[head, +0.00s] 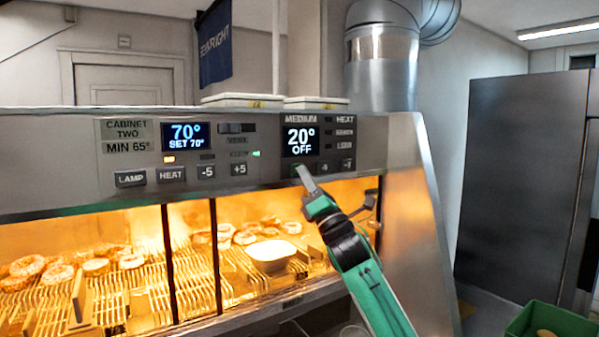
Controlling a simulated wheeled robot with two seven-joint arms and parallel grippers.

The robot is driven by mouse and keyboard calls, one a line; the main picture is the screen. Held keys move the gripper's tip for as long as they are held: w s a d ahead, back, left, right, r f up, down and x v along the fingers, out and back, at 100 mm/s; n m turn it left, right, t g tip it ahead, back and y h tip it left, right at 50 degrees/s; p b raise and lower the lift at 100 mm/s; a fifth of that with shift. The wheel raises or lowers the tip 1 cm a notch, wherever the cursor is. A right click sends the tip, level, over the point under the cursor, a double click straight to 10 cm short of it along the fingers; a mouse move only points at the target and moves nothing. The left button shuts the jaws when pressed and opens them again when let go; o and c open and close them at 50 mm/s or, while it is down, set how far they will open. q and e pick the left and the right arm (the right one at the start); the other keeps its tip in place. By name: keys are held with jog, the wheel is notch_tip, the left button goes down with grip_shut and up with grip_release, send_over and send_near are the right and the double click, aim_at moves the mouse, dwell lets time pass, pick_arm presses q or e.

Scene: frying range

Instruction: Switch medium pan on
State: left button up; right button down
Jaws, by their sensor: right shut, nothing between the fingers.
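The medium pan's control panel is at the right of the heated cabinet's front. Its display (300,141) reads 20° and OFF under the label MEDIUM. Labels including HEAT sit to its right, and small buttons (322,168) sit below it. My right gripper (302,170) is shut and empty, with its tip at the lower edge of this panel, just under the display. It covers part of the button row; I cannot tell whether it touches a button. My left gripper is not in view.
The cabinet two panel, with a display (186,135) reading 70°, a LAMP button (130,179) and a HEAT button (171,174), is to the left. Below, lit racks hold several pastries and a white bowl (270,255). A green crate (552,328) stands at lower right.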

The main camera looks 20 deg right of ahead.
jog(key=shift+w, duration=0.15)
dwell(0.3)
jog(key=shift+w+a, duration=0.1)
jog(key=shift+w, duration=0.2)
jog(key=shift+s, duration=0.45)
jog(key=s+d+b, duration=0.1)
jog(key=s, duration=0.5)
dwell(0.5)
